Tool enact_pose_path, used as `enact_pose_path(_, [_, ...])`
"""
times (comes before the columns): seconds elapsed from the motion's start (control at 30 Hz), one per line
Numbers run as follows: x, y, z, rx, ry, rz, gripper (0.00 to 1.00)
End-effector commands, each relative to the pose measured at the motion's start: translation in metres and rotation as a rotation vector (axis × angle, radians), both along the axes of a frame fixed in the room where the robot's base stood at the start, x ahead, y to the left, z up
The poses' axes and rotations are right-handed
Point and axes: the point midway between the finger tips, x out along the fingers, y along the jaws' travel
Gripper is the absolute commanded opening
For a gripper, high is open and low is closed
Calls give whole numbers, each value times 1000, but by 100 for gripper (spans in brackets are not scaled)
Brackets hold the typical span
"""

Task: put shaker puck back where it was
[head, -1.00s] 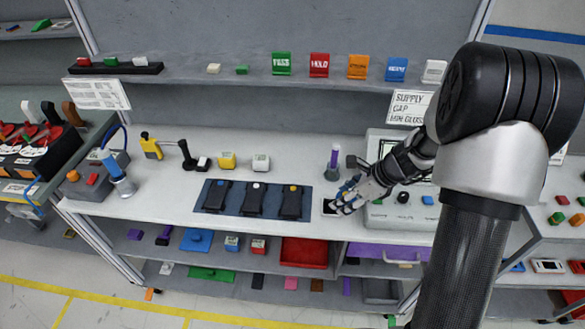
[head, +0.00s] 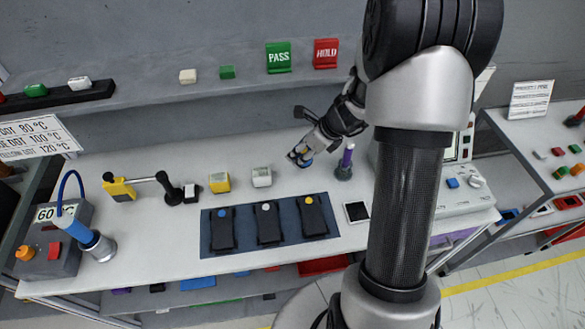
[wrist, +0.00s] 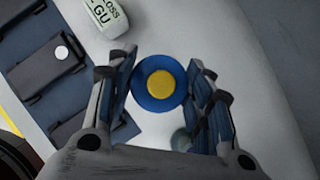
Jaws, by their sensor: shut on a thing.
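The shaker puck, a blue disc with a yellow centre (wrist: 160,85), sits between my fingers in the wrist view. My gripper (wrist: 165,88) is shut on it. In the head view my gripper (head: 300,158) is over the back of the white bench, right of the white block (head: 262,177) and left of the purple-handled tool (head: 346,160). Only a little blue of the puck shows under the fingers there. I cannot tell its exact height above the bench. A black square pad with a pale border (head: 357,212) lies bare on the bench, to the right of the gripper.
A blue mat (head: 205,237) with three black modules lies left of the pad. A yellow block (head: 219,183) and a black-based tool (head: 168,190) stand further left. A grey panel with buttons (head: 453,200) is at right. A shelf (head: 150,100) runs behind.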

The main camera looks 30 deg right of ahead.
Motion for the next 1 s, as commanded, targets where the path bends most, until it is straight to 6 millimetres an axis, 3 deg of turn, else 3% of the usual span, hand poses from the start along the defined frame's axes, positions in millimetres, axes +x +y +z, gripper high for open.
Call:
enact_pose_path(0.03, [0, 0, -14, 1, 1, 0, 7])
enact_pose_path(0.27, [0, 0, -36, 1, -1, 1, 7])
enact_pose_path(0.5, [0, 0, -73, 0, -1, 0, 7])
enact_pose_path(0.97, [1, 0, -80, 0, -2, 3, 7])
enact_pose_path(1.0, [0, 0, -80, 0, 0, 2, 49])
